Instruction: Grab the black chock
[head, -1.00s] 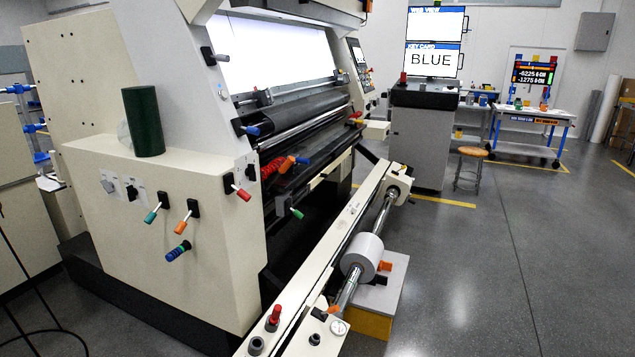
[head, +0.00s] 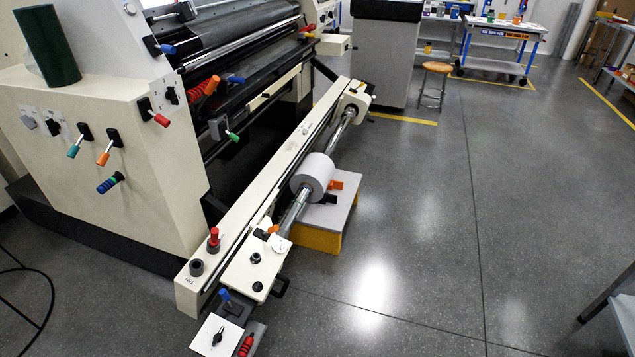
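A small black piece (head: 328,199), which looks like the black chock, lies on the grey top of a low yellow-sided stand (head: 320,237). It is just right of the white roll (head: 313,176), which partly overhangs the stand and may hide part of the piece. An orange piece (head: 336,184) of similar size sits right behind it. Whether the black piece touches the roll or the orange piece I cannot tell. Neither of my grippers shows in the head view.
The roll's shaft runs along a long cream machine rail (head: 240,222). The large press (head: 110,150) with coloured levers fills the left. Grey floor (head: 410,200) is open right of the stand. A stool (head: 435,78) stands farther back. A table edge (head: 612,300) shows at the lower right.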

